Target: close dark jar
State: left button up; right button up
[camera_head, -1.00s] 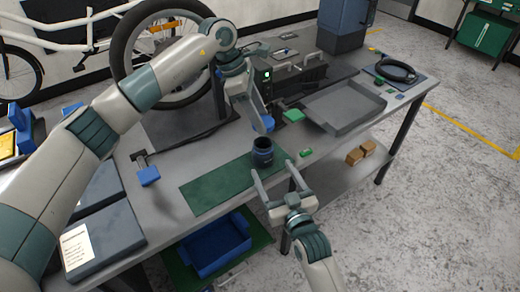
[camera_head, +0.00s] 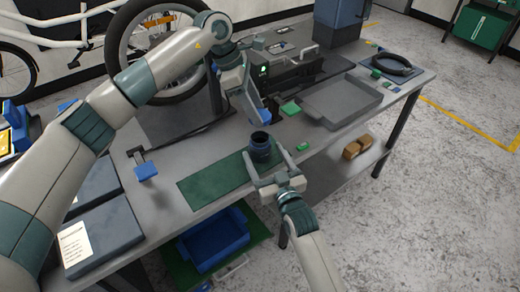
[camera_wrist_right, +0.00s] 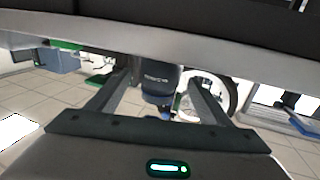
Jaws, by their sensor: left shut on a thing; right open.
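The dark jar (camera_head: 261,150) stands upright on the workbench at the end of the green mat, with its open mouth facing up. In the right wrist view the jar (camera_wrist_right: 160,82) shows between my fingers, with lettering on its side. My right gripper (camera_head: 264,162) is open, with one finger on each side of the jar; I cannot tell if they touch it. My left gripper (camera_head: 264,120) is shut on a small blue piece, apparently the jar's lid (camera_head: 259,113), just above and behind the jar. The fingers partly hide the lid.
The green mat (camera_head: 215,183) lies left of the jar. A blue clamp-like piece (camera_head: 146,171) sits farther left.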

jog(key=x, duration=0.7)
jog(key=shift+w, duration=0.15)
jog(key=c, duration=1.6)
pick_arm(q)
send_over(260, 147)
jog(key=w+a, duration=0.1)
jog(key=w, duration=0.2)
jog(key=shift+s+f, duration=0.1)
jog(key=shift+f, duration=2.4)
jog(key=shift+f, duration=0.9)
jog(key=shift+f, duration=0.55)
